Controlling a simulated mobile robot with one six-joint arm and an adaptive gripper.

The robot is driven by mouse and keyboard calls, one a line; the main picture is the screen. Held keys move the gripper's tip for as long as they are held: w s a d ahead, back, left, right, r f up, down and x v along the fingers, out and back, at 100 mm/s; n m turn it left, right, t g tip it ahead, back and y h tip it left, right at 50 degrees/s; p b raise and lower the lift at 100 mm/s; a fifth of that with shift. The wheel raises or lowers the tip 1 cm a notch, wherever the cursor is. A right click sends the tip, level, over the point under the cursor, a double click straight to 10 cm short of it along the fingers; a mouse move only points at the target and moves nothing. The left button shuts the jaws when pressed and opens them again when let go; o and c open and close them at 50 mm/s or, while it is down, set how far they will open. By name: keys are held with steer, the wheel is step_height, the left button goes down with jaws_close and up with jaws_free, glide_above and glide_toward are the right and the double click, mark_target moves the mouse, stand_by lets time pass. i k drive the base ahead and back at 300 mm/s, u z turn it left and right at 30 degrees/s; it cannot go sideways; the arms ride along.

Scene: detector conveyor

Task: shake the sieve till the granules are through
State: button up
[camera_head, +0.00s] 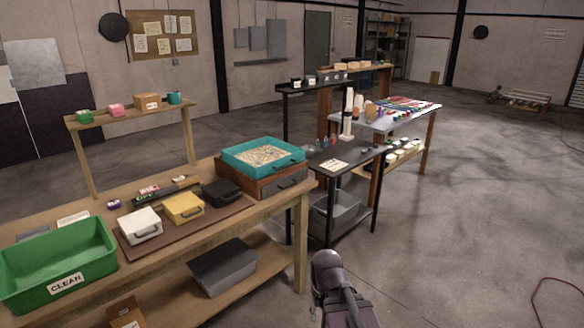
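A teal tray-like sieve (239,167) filled with pale granules (264,155) sits on a brown wooden box (252,185) at the right end of the workbench. A dark handle shows on the sieve's right side. The inside of the box and the underside of the sieve are hidden. A dark section of my arm shows at the bottom centre, in front of the bench and well apart from the sieve. My gripper's fingers cannot be made out in this view.
The wooden bench (285,203) also holds a green "CLEAN" bin (30,285) and white, yellow and black lidded boxes (184,208). A dark side table (345,172) stands beyond its right end, near a lower grey bin (333,218). Open floor lies to the right, with a red cable.

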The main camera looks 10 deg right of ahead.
mark_target(243, 158)
steer(key=u, duration=0.05)
steer(key=i, duration=1)
steer(key=z, duration=0.05)
